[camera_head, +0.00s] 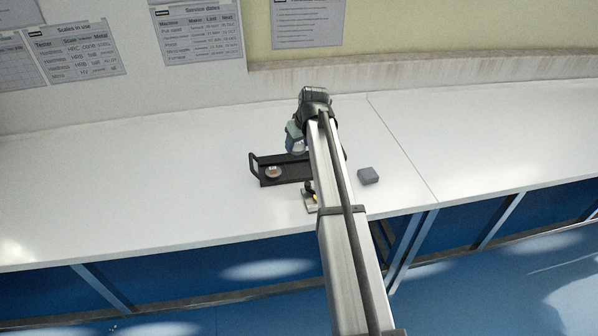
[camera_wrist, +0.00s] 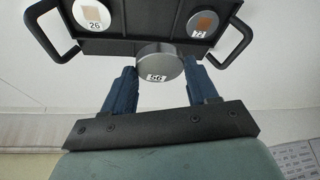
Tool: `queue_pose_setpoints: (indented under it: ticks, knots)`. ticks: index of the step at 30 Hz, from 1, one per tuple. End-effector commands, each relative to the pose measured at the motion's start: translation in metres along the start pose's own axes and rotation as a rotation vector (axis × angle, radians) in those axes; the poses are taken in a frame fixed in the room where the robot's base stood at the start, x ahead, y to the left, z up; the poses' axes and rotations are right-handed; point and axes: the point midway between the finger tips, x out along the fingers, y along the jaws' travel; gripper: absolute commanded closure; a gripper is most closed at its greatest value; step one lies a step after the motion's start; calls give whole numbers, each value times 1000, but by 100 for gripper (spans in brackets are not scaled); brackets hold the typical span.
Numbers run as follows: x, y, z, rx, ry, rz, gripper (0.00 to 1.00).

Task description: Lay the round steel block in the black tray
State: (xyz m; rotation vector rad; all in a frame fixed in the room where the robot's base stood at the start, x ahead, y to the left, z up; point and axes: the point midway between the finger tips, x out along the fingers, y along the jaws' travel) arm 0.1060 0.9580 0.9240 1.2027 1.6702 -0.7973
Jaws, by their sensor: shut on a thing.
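The round steel block (camera_wrist: 160,68) is a grey disc with a white number label on its side. My gripper (camera_wrist: 161,85) is shut on it, with a blue finger on each side in the wrist view. The black tray (camera_wrist: 125,46) has a looped handle at each end. The held block overlaps the tray's near edge in that view; I cannot tell whether it touches the tray. In the head view my gripper (camera_head: 296,146) is at the tray's (camera_head: 256,178) far side, and my arm hides the tray's right part.
Two other round blocks with number labels sit in the tray, one at the left (camera_wrist: 91,14) and one at the right (camera_wrist: 202,25). A grey square block (camera_head: 368,175) lies right of my arm. A small stand with a yellow part (camera_head: 311,198) is near the table's front edge. The left table is clear.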

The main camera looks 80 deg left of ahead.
Motion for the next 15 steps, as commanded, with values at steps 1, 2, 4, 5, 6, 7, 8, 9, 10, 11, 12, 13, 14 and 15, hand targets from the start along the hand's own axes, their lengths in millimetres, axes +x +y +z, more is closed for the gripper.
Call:
queue_pose_setpoints:
  ticks: [1,2,4,5,6,7,8,9,10,11,12,13,14,15]
  knots:
    - [0,2,-2,42,1,19,100]
    - [0,3,-3,68,1,30,100]
    - [-1,4,-4,122,2,52,100]
    - [-1,5,-4,142,2,61,100]
    - [-1,5,-5,164,2,70,100]
    - [-1,5,-5,178,2,76,100]
    - [-1,5,-5,191,2,81,100]
    - [-1,6,-5,204,1,86,100]
    - [0,6,-5,212,1,90,100]
    - [0,6,-4,218,1,93,100]
    - [2,6,-4,223,1,95,100]
    - [4,6,-3,227,0,96,100]
    - [6,6,-2,229,0,96,100]
    - [10,6,0,230,-1,97,100]
